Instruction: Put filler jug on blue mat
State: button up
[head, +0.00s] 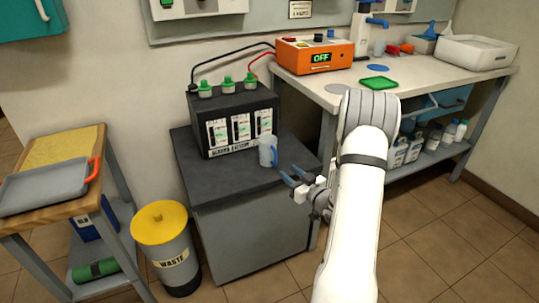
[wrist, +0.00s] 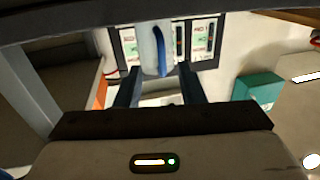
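The filler jug (head: 265,152), pale grey-blue with a blue handle, stands upright on the dark top of the grey cabinet, in front of the black battery. In the wrist view the jug (wrist: 150,48) shows at the top, ahead of the fingers and roughly between their lines. My gripper (head: 291,175) is open and empty, to the right of and nearer than the jug. The round blue mat (head: 378,68) lies on the white bench, behind the green square mat.
The battery (head: 236,122) with green caps stands close behind the jug. On the bench are an orange OFF unit (head: 314,55), a green mat (head: 379,83), a grey round mat (head: 337,88) and a white tray (head: 476,52). A waste bin (head: 165,250) stands left of the cabinet.

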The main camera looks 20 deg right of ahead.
aim_at(276, 162)
jog(key=b+x, duration=0.1)
jog(key=x, duration=0.6)
jog(key=shift+a+r, duration=0.1)
jog(key=shift+a, duration=0.05)
jog(key=shift+c, duration=0.6)
grip_shut()
